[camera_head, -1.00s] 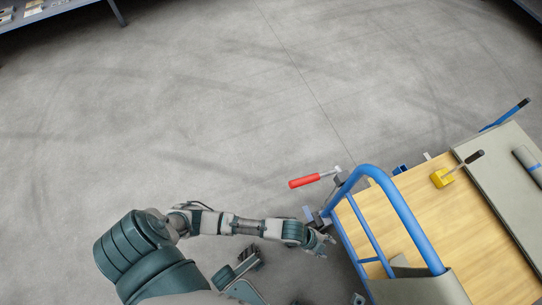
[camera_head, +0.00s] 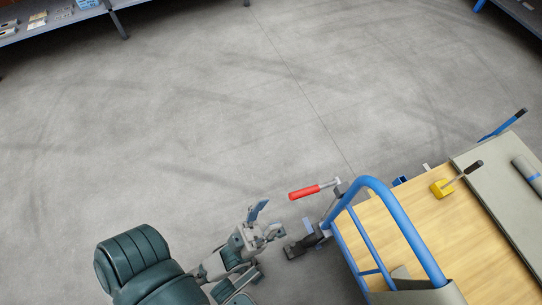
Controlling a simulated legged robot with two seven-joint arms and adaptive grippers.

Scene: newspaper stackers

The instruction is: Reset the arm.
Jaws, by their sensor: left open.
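My left arm comes in from the bottom left. Its gripper (camera_head: 270,226) is open and empty, over the bare floor to the left of the cart. It is apart from the cart's blue rail. Fingers and wrist look small and partly overlap, so their exact spread is hard to see. My right arm and right gripper are not in view.
A cart with a wooden deck (camera_head: 425,225) and blue rail (camera_head: 405,222) stands at the lower right. A red-handled lever (camera_head: 304,192) sticks out left from it. A yellow-headed tool (camera_head: 441,188) lies on the deck. Grey floor (camera_head: 200,110) is clear; a shelf (camera_head: 55,22) stands top left.

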